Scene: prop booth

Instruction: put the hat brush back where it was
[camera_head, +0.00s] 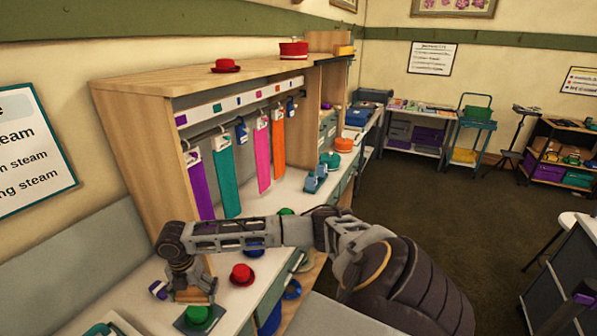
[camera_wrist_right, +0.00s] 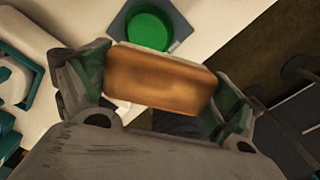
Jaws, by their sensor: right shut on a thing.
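My right gripper (camera_head: 192,290) is low over the near end of the white counter. It is shut on the hat brush (camera_wrist_right: 158,80), a brown wooden block that spans both fingers in the right wrist view. In the head view only a tan strip of the brush (camera_head: 196,298) shows below the gripper. A green hat (camera_head: 198,315) sits on a dark square base (camera_head: 183,323) just in front of the brush. The hat also shows beyond the brush in the right wrist view (camera_wrist_right: 150,28). My left gripper is not in view.
A red hat (camera_head: 242,274) and a blue hat (camera_head: 254,246) stand on the counter to the right. A small purple item (camera_head: 158,290) lies left of the gripper. Coloured strips hang behind, including a teal one (camera_head: 226,178). A teal-and-white object (camera_head: 110,326) is at the near edge.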

